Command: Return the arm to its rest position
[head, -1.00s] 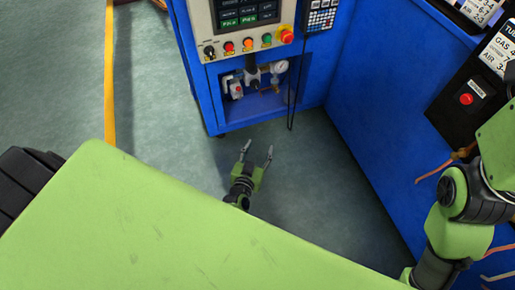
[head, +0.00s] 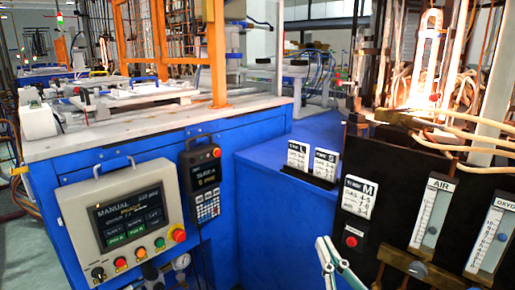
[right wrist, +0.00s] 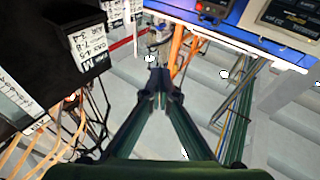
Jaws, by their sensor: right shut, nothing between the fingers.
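My right gripper (head: 326,256) shows at the bottom of the head view, right of the middle. Its pale green fingers are together and hold nothing. It appears in front of the blue cabinet, just left of the black panel with the red button; the gap between them is hard to judge. In the right wrist view the two fingers of the right gripper (right wrist: 160,90) meet at their tips, with nothing between them. The rest of the right arm is out of the head view. My left gripper is in neither current view.
A control box (head: 130,212) with a screen and buttons is on the blue cabinet at left, with a black keypad (head: 201,180) beside it. Gauge panels (head: 433,212) stand at right. Bright glass tubing (head: 428,60) rises behind. The wrist view shows hoses (right wrist: 60,140) at left.

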